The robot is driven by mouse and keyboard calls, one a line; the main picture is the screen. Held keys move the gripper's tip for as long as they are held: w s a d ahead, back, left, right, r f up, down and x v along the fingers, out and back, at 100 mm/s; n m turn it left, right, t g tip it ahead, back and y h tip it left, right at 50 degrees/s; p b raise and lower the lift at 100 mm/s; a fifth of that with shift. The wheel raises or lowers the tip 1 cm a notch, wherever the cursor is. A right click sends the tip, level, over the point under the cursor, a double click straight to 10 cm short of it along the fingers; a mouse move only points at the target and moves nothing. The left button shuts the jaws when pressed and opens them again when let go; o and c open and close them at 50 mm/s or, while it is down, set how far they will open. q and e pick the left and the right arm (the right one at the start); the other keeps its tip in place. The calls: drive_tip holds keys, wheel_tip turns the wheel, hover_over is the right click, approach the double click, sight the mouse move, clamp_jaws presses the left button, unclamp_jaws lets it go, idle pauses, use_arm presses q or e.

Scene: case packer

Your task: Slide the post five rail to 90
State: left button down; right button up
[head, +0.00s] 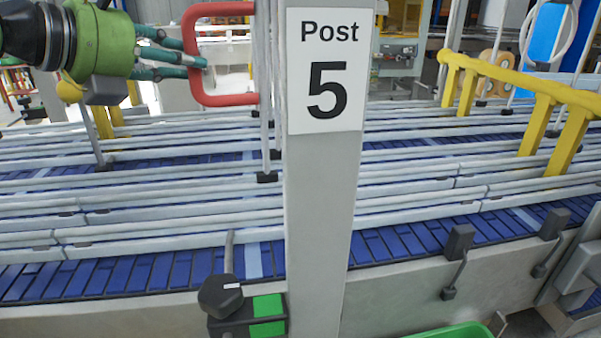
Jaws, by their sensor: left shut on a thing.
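The post (322,200) is a grey upright with a white "Post 5" sign (327,70), standing in the middle in front of the conveyor. Long pale guide rails (180,211) run across behind it. A red U-shaped handle (228,99) sits just left of the sign. My left gripper (198,63), with a green body and teal fingers, comes in from the left. Its fingers are shut on the left bar of the red handle. A dark knob (220,296) and a block with green faces (267,309) are low at the post's left side. No scale reading is legible. My right gripper is out of view.
A blue slatted conveyor (120,276) runs under the rails. A yellow barrier (540,95) stands at the right rear. Dark clamps on brackets (459,243) line the conveyor's front edge at right. A green bin's rim (455,331) shows at the bottom.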

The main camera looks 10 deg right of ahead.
use_arm(q)
drive_tip(key=shift+s+d+r, duration=0.15)
drive_tip(key=shift+s+r, duration=0.05)
drive_tip(key=shift+s, duration=0.05)
idle(0.3)
drive_tip(key=shift+s, duration=0.1)
drive_tip(key=shift+s+r+b, duration=0.15)
drive_tip(key=shift+s+b, duration=0.25)
drive_tip(key=shift+s, duration=0.35)
drive_tip(key=c, duration=1.1)
unclamp_jaws()
drive_tip(key=shift+s+d, duration=0.1)
drive_tip(key=shift+f, duration=0.2)
